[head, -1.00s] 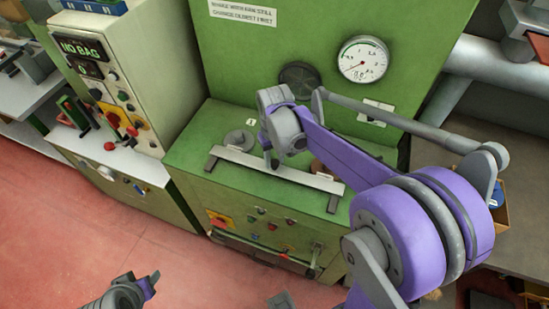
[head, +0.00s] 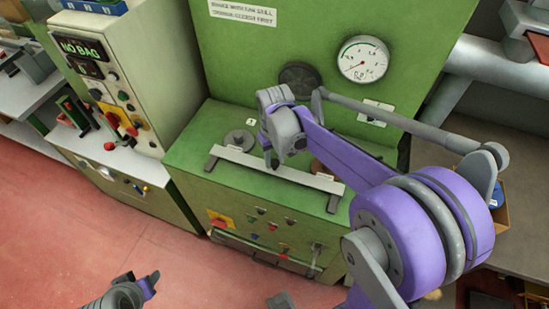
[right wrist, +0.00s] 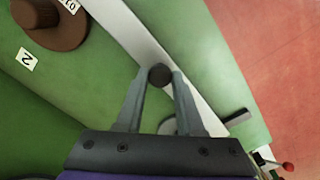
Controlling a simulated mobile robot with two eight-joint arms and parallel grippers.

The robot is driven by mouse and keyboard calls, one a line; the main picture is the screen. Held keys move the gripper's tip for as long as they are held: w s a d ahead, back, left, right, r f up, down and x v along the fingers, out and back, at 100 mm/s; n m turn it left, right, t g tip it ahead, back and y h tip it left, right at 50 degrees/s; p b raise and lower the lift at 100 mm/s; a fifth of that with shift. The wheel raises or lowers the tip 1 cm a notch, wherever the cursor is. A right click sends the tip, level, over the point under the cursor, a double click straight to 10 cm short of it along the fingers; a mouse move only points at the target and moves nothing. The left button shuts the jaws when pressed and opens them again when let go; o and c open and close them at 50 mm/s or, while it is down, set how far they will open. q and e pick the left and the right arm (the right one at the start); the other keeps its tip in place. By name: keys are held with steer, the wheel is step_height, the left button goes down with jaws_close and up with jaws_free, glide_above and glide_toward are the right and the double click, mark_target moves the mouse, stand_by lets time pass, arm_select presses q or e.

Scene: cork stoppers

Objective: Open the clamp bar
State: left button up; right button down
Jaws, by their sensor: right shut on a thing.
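The clamp bar (head: 238,158) is a long pale bar lying across the top of the green machine, with dark feet at its ends. In the right wrist view the bar (right wrist: 134,36) runs diagonally behind my fingers. My right gripper (head: 270,160) is over the middle of the bar. In the right wrist view my right gripper (right wrist: 160,80) is shut on a round dark knob (right wrist: 160,74) at the bar. My left gripper (head: 148,285) is low at the left above the floor, away from the machine; its jaws are too small to judge.
A grey disc (head: 239,138) sits behind the bar near label 1. A brown stopper-shaped piece (right wrist: 50,20) sits near label 2. The green back panel with a gauge (head: 363,59) rises behind. A control cabinet (head: 105,70) stands at left. The red floor (head: 60,240) is clear.

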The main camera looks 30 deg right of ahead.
stand_by(0.4)
steer(key=s+a, duration=0.3)
steer(key=shift+a, duration=0.3)
steer(key=c, duration=0.5)
jaws_free()
steer(key=shift+d, duration=0.1)
step_height(320, 180, up, 11)
steer(key=shift+f+p, duration=0.1)
steer(key=shift+p, duration=0.3)
steer(key=s+a+f+t, duration=0.1)
steer(key=s+f, duration=0.2)
steer(key=s, duration=0.1)
steer(key=s+a+f+t, duration=0.1)
steer(key=s+f+t, duration=0.1)
steer(key=s+f, duration=0.1)
steer(key=s+a+f+n+t, duration=0.1)
steer(key=s+f+t, duration=0.1)
steer(key=s, duration=0.3)
steer(key=shift+s+f, duration=0.15)
steer(key=shift+f, duration=0.25)
